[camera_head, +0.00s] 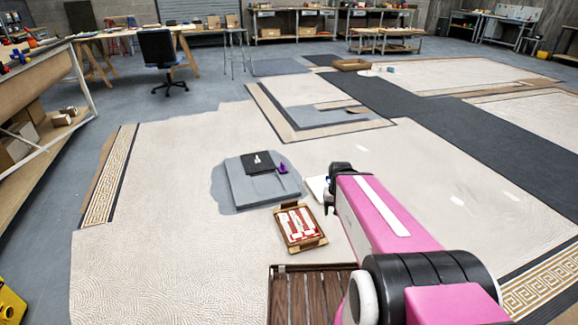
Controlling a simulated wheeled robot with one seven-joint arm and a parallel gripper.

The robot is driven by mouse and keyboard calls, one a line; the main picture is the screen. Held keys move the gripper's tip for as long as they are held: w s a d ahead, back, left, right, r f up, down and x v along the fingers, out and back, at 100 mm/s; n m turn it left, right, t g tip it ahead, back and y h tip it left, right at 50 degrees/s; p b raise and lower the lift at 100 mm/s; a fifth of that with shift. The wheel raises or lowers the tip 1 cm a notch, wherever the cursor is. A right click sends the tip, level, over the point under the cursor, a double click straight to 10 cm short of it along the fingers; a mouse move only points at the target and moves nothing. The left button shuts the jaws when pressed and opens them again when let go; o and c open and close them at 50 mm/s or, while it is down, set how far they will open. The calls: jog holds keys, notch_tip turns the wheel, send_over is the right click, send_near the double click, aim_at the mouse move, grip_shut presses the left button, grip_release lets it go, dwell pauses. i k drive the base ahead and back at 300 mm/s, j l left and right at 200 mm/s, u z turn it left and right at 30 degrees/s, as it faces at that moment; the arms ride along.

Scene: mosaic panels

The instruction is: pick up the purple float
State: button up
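The purple float (282,168) is a small purple tool in the camera_head view. It rests at the right edge of a grey slab with a darker square on it, and nothing visible holds it. My pink arm reaches in from the lower right. Its dark end (335,190) is to the right of the float and apart from it in the picture. The arm hides most of my gripper, so its fingers cannot be made out.
The grey slab (250,190) lies on a grey patch of the pale mosaic floor. A wooden tray (321,240) with red and white pieces stands in front of it. A brown slatted surface (300,300) is nearer. A white item (315,186) lies beside my arm's end.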

aim_at(283, 167)
jog(key=k+l, duration=0.1)
jog(key=k, duration=0.45)
jog(key=i+l+z, duration=0.15)
jog(key=z, duration=0.2)
jog(key=i+l+z, duration=0.2)
jog(key=z, duration=0.15)
jog(key=i+z, duration=0.3)
jog(key=i+l+z, duration=0.25)
jog(key=z, duration=0.2)
jog(key=i+l+z, duration=0.15)
jog(key=z, duration=0.3)
jog(key=i+l+u, duration=0.15)
jog(key=i+u, duration=0.15)
jog(key=i, duration=0.6)
jog(key=i+j+u, duration=0.25)
jog(key=i+u, duration=0.15)
jog(key=i, duration=0.25)
jog(key=i+u, duration=0.4)
jog(key=i, duration=0.3)
jog(key=i+l+u, duration=0.2)
jog(key=i+u, duration=0.2)
jog(key=i, duration=0.3)
jog(key=i+u, duration=0.25)
jog(key=i, duration=0.7)
jog(key=i+l+u, duration=0.1)
jog(key=i+u, duration=0.2)
jog(key=i, duration=0.6)
